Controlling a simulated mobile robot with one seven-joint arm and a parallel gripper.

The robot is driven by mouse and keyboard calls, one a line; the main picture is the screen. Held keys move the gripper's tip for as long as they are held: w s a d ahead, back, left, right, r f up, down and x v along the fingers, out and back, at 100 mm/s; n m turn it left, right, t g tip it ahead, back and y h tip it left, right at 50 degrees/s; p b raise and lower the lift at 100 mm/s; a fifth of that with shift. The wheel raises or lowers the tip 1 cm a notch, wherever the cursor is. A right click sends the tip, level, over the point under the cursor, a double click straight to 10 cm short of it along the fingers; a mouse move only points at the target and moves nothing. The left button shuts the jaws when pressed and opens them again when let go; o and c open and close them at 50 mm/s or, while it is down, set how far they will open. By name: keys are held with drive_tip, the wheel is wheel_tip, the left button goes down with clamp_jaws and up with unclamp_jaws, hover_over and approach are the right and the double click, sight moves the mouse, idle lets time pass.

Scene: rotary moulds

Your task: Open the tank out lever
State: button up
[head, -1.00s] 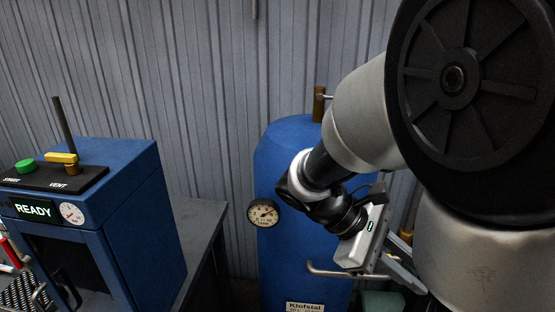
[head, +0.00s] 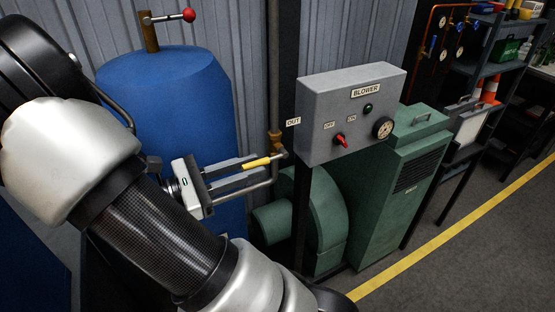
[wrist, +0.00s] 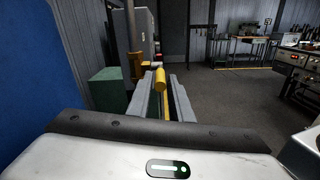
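The tank out lever (head: 257,163) has a yellow grip and joins a brass valve on the pipe beside the blue tank (head: 165,100). An OUT sign (head: 293,121) is above it. My gripper (head: 262,167) points right toward the valve, its two fingers stretched out at the lever. In the wrist view the yellow grip (wrist: 160,78) shows between the fingertips of my gripper (wrist: 160,88), with a small gap on each side. The fingers look open, and contact with the grip is not clear. The brass valve (wrist: 139,66) is just beyond, to the left.
A grey BLOWER box (head: 350,110) with a red switch stands right of the valve, close to my gripper. A green blower (head: 395,190) is below and behind it. A red-knobbed lever (head: 189,15) tops the tank. Floor is clear at right.

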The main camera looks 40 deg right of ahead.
sight(278, 157)
drive_tip(key=x, duration=0.7)
drive_tip(key=shift+s+d+r, duration=0.1)
drive_tip(key=shift+d+r, duration=0.1)
drive_tip(key=shift+d, duration=0.05)
clamp_jaws()
